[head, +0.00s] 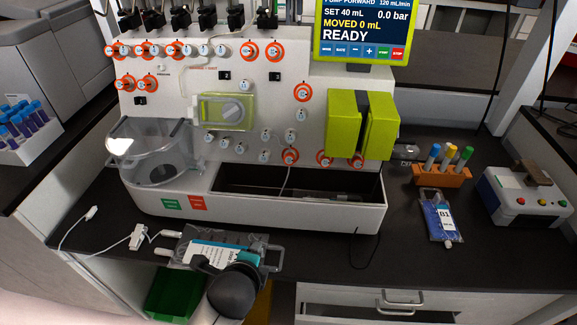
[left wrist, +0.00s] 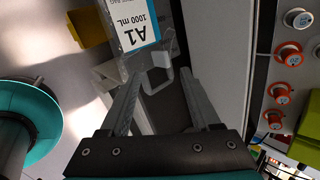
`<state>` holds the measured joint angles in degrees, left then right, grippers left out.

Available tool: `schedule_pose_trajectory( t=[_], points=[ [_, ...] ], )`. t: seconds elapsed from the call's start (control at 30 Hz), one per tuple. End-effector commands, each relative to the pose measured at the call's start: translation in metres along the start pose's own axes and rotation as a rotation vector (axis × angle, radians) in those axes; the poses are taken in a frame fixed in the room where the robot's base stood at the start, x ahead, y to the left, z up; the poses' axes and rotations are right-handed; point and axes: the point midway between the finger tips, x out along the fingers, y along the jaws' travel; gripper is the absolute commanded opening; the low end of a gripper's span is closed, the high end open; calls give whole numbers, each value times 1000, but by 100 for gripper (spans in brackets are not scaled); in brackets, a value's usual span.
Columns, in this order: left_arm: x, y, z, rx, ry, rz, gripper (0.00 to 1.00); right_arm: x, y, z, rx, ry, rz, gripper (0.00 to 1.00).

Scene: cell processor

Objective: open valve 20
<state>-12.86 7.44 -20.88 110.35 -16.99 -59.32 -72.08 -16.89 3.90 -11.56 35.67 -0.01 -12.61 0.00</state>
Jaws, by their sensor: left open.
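The valves are small round knobs on the white front panel of the cell processor (head: 190,105), several with orange rings. Orange-ringed knobs sit in the upper rows, one at mid-right (head: 303,92), and others low on the right, such as this valve (head: 290,157). Their numbers are too small to read, so I cannot tell which is valve 20. In the left wrist view, orange-ringed valves (left wrist: 289,55) show at the right edge. My left gripper (left wrist: 160,75) is open and empty, low at the counter's front, away from the knobs. My right gripper is not in view.
A bag labelled A1 (left wrist: 138,15) lies beyond the left fingers. A clear bowl (head: 145,150), a green-yellow pump block (head: 343,120) and a screen reading READY (head: 360,35) are on the processor. Tubes in an orange rack (head: 441,174) and a B1 bag (head: 440,215) lie right.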

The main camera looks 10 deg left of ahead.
Motion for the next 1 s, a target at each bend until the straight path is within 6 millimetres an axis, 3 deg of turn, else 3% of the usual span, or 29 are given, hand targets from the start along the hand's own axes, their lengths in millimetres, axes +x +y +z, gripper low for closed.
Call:
schedule_pose_trajectory(
  t=[0.03, 0.3, 0.5, 0.77, 1.0],
  points=[
    [-3, -20, -2, 122, -9, -47, 63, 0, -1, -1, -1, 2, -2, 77],
    [-27, -106, -12, 794, -140, -246, 63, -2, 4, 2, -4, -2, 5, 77],
    [-47, -152, -20, 1184, -281, -333, 63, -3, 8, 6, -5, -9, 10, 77],
    [-56, -173, -24, 1369, -363, -362, 63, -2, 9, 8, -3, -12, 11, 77],
    [-30, -185, -23, 1368, -363, -361, 63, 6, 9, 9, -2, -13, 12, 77]
  ],
)
